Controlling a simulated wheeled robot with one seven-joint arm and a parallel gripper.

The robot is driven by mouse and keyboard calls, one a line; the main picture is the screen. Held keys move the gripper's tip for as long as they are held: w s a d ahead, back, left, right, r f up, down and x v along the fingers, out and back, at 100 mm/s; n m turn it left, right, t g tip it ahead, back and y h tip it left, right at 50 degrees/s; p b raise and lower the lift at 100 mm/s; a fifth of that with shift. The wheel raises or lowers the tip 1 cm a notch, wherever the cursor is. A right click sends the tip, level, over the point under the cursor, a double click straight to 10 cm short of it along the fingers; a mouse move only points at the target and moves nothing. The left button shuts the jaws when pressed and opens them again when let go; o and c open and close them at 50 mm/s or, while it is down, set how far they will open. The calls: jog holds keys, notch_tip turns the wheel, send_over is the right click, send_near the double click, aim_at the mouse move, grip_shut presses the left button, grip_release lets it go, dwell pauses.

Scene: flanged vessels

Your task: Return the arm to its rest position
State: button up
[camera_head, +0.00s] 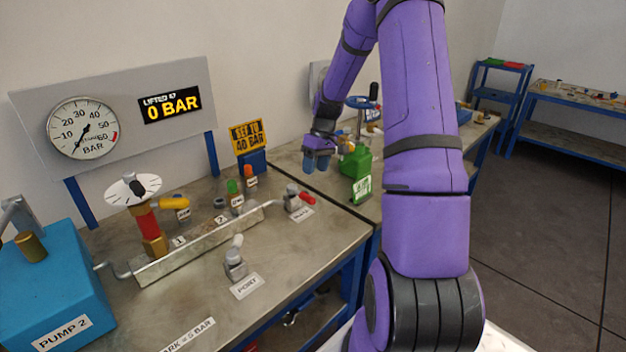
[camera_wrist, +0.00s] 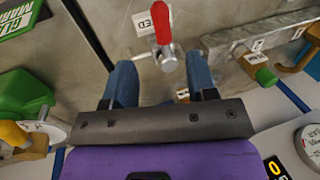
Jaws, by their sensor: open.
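My purple arm rises on the right of the head view and bends over toward the back. My gripper (camera_head: 317,160) hangs from it, pointing down above the back of the bench, near the seam between two benches. In the wrist view my gripper (camera_wrist: 160,85) shows its two blue fingers apart with nothing held between them. A red-handled valve (camera_wrist: 163,35) lies beyond the fingertips in that view. In the head view the red-handled valve (camera_head: 299,199) stands on the bench below and left of my gripper.
A green block (camera_head: 356,161) with a green sign (camera_head: 361,190) stands just right of my gripper. A pressure gauge (camera_head: 82,128), a "0 BAR" display (camera_head: 170,104), a blue pump (camera_head: 55,295) and a manifold (camera_head: 205,240) are on the left. Blue-framed shelves stand far right, past open floor (camera_head: 545,240).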

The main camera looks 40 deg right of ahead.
jog(key=shift+d+r, duration=0.15)
jog(key=shift+r, duration=0.4)
jog(key=s+a+r+t+h, duration=0.15)
jog(key=s+a+r, duration=0.25)
jog(key=a+r, duration=0.5)
jog(key=s+a+r+h, duration=0.2)
jog(key=s+a+r, duration=0.2)
jog(key=a+r, duration=0.45)
jog(key=s+a+r+t, duration=0.2)
jog(key=s+a+r, duration=0.2)
jog(key=s, duration=0.5)
jog(key=s+a+r+t, duration=0.2)
jog(key=s+a+r, duration=0.2)
jog(key=s, duration=0.6)
jog(key=shift+a+m, duration=0.3)
jog(key=shift+a, duration=0.15)
